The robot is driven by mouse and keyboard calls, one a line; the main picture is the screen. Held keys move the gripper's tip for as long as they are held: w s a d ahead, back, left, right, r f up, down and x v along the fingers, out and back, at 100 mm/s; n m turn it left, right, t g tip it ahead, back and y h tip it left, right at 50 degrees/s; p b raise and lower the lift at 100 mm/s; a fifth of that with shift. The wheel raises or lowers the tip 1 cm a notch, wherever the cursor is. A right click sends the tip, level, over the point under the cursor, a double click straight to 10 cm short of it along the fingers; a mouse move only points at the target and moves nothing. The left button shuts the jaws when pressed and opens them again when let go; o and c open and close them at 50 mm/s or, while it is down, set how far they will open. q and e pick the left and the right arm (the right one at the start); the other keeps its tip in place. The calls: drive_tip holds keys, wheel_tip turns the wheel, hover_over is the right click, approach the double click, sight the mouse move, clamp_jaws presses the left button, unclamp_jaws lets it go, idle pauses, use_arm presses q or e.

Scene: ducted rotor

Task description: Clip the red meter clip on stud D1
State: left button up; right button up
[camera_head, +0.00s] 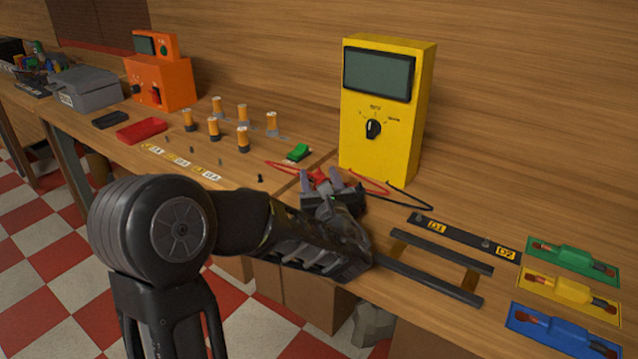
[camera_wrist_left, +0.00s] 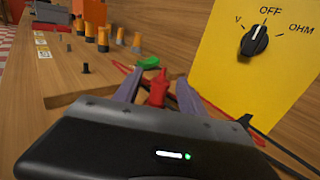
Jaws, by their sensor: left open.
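The red meter clip (camera_head: 320,177) stands at the front of the yellow meter (camera_head: 376,112), joined to it by a red lead. My left gripper (camera_head: 323,181) is open, its two fingers on either side of the clip. In the left wrist view the red clip (camera_wrist_left: 157,90) shows between the fingertips (camera_wrist_left: 158,87), with gaps on both sides. The black strip (camera_head: 462,238) with the D1 label (camera_head: 437,227) lies to the right of the gripper. A small stud stands by the D1 label. My right gripper is not in view.
A black lead runs from the meter toward the strip. A dark rail frame (camera_head: 430,276) lies in front of the strip. Green (camera_head: 573,258), yellow (camera_head: 568,292) and blue (camera_head: 562,332) plates lie at the right. A green switch (camera_head: 298,152) and several orange posts stand to the left.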

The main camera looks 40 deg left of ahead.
use_arm(q)
clamp_jaws()
idle(0.6)
